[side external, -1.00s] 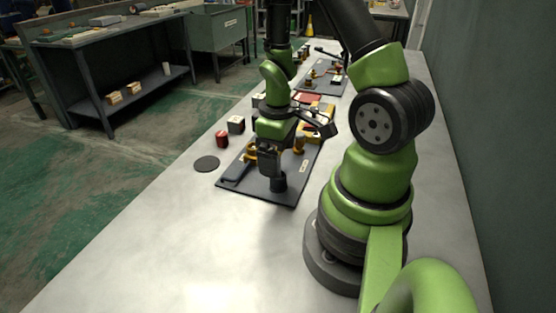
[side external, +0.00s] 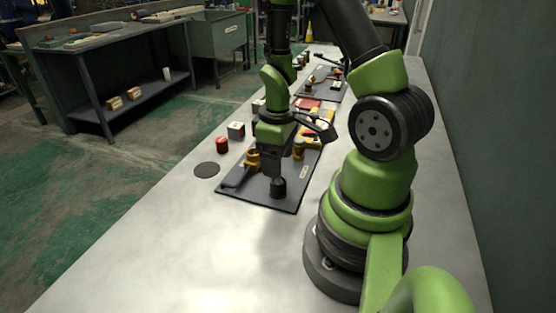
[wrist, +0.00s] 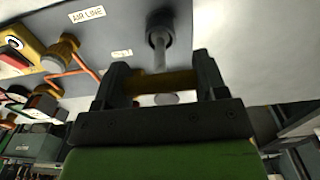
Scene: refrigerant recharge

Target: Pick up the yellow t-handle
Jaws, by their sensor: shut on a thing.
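My gripper (wrist: 163,82) is shut on the yellow t-handle (wrist: 168,83); its yellow crossbar lies between the two dark fingers. A grey stem runs from the crossbar toward a dark round socket (wrist: 160,27) on the dark mat. I cannot tell whether the stem's end is inside it or just above. In the side view my gripper (side external: 274,165) points down above the black post-like socket (side external: 278,188) near the mat's front edge. The t-handle is mostly hidden by my gripper there.
The dark mat (side external: 240,194) also carries a yellow-brown fitting (side external: 252,160) left of my gripper. A red can (side external: 221,145), a pale-faced block (side external: 236,130) and a dark disc (side external: 207,170) lie left of the mat. The front of the bench (side external: 170,250) is clear.

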